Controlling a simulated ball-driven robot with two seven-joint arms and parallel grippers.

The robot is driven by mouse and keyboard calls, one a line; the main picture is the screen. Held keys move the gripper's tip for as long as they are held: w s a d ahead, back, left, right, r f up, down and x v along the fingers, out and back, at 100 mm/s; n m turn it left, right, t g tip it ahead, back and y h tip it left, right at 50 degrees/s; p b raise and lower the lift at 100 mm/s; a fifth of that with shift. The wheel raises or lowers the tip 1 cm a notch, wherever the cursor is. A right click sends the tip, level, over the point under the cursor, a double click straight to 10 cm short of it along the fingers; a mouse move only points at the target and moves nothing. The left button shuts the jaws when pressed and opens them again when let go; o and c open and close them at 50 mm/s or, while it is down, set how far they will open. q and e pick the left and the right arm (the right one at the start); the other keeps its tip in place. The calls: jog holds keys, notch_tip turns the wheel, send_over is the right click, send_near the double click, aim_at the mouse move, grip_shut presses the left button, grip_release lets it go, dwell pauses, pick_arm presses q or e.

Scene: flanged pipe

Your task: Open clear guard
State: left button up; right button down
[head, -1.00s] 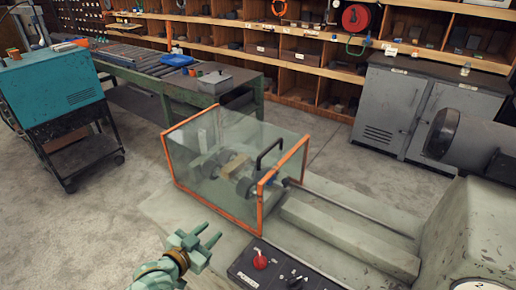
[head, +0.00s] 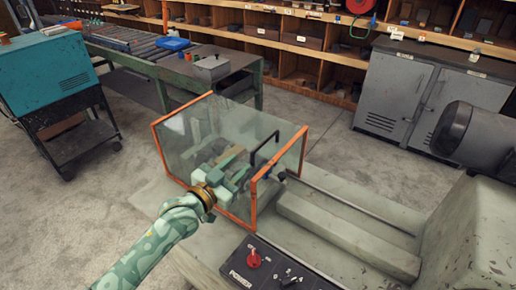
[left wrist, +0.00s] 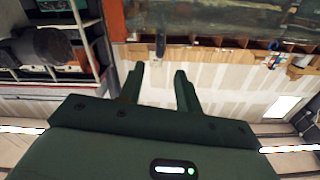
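The clear guard (head: 192,131) is a box of see-through panes with orange edges, standing over the machine bed in the head view. Its black handle (head: 265,150) is on the right part of the guard, near the orange right frame. The guard looks closed over metal parts, which show dimly through it. My left gripper (head: 236,168) overlaps the guard's near pane, left of the handle and apart from it. Its exact distance from the pane is unclear. In the left wrist view my left gripper (left wrist: 160,72) has its fingers apart with nothing between them. My right gripper is out of view.
A control panel with a red knob (head: 253,261) lies in front of the guard. A long grey rail (head: 345,235) and a rod run right toward the grey machine housing (head: 480,225). A green workbench (head: 180,72) stands behind, with open floor between.

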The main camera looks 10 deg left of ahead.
aim_at(253, 153)
pick_arm(q)
jog(key=b+x, duration=0.1)
jog(key=x, duration=0.8)
jog(key=shift+w+d, duration=0.15)
jog(key=shift+w, duration=0.2)
jog(key=shift+c, duration=0.3)
grip_shut()
